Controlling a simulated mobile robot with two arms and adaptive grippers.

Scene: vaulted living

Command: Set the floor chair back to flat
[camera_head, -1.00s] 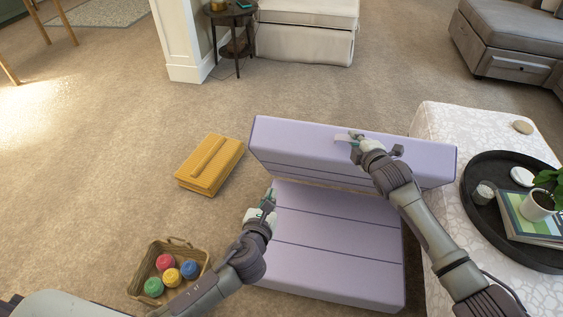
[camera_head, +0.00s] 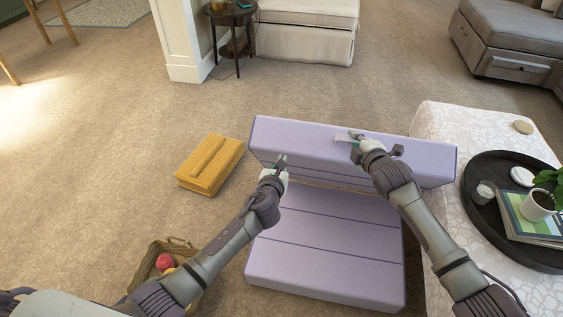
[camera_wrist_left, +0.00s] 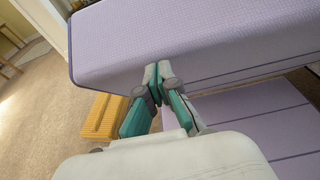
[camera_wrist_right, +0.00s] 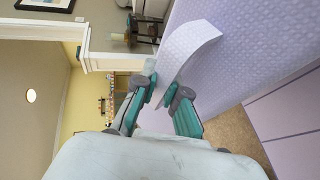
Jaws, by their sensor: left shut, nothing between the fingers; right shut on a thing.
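The lilac floor chair has a flat seat (camera_head: 325,245) on the carpet and a raised back (camera_head: 300,138) at its far side. My right gripper (camera_head: 354,137) is shut on a pale strap (camera_wrist_right: 190,45) at the back's top edge. The strap bends out between the fingers in the right wrist view. My left gripper (camera_head: 281,161) is shut and empty at the left part of the back, in front of its near face. In the left wrist view its fingertips (camera_wrist_left: 157,75) overlap the back's lower edge; I cannot tell whether they touch.
A basket with balls (camera_head: 150,262) is partly hidden behind my left arm. A patterned ottoman (camera_head: 440,125) with a black tray (camera_head: 475,205) stands close on the right. Carpet beyond the chair is clear.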

